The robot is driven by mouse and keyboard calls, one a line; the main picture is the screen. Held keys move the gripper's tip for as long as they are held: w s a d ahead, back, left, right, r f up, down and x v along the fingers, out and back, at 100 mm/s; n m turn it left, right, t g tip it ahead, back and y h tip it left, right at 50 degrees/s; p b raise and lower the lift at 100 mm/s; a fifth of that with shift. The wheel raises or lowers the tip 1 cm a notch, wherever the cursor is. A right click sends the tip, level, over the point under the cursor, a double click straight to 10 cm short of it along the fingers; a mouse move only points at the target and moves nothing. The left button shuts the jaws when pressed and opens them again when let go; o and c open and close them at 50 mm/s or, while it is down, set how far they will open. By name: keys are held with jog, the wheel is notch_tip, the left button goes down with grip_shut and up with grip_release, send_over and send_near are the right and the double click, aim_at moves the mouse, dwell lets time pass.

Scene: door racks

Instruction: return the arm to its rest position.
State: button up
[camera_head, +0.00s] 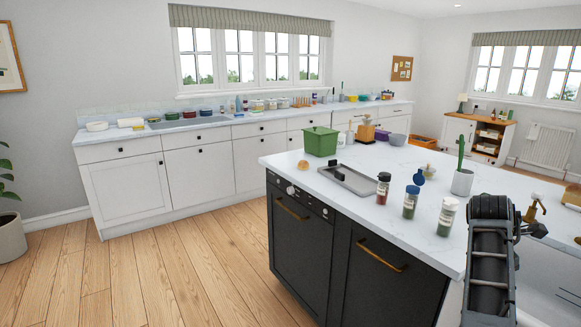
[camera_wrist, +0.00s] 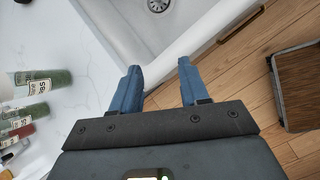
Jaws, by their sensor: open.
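My gripper (camera_wrist: 160,82) shows in the wrist view with its two blue fingers apart and nothing between them. It hangs over the front rim of a white sink (camera_wrist: 205,25). My arm (camera_head: 490,255) stands at the lower right of the head view, beside the sink end of the island worktop (camera_head: 330,205). The gripper itself cannot be made out in the head view.
Several spice jars stand on the worktop close to my arm, including a red-brown one (camera_head: 382,190) and a green one (camera_head: 410,203). The wooden floor (camera_head: 190,265) at left is clear.

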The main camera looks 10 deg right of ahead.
jog(key=s+a+f+m+t+h, duration=0.1)
jog(key=s+f+t+h, duration=0.1)
jog(key=s+f, duration=0.35)
jog(key=s+a+f+m+t+y, duration=0.1)
jog(key=s+a+f+m+t, duration=0.1)
jog(key=s+a+f+t, duration=0.4)
jog(key=s+a+f+m+t+y, duration=0.1)
jog(key=s+a+m, duration=0.1)
jog(key=s+a, duration=0.75)
jog(key=s+a+r+m+t+y, duration=0.3)
jog(key=s+a+r+y, duration=0.1)
jog(key=s+a, duration=0.8)
jog(key=s+a+r+m+t+y+b, duration=0.1)
jog(key=s+a+r+m+y, duration=0.1)
jog(key=s+a+r+m, duration=0.5)
notch_tip(320, 180, up, 4)
jog(key=shift+s+a+r+t, duration=0.1)
jog(key=shift+s+a+t, duration=0.4)
jog(key=shift+a, duration=0.45)
jog(key=shift+s, duration=0.1)
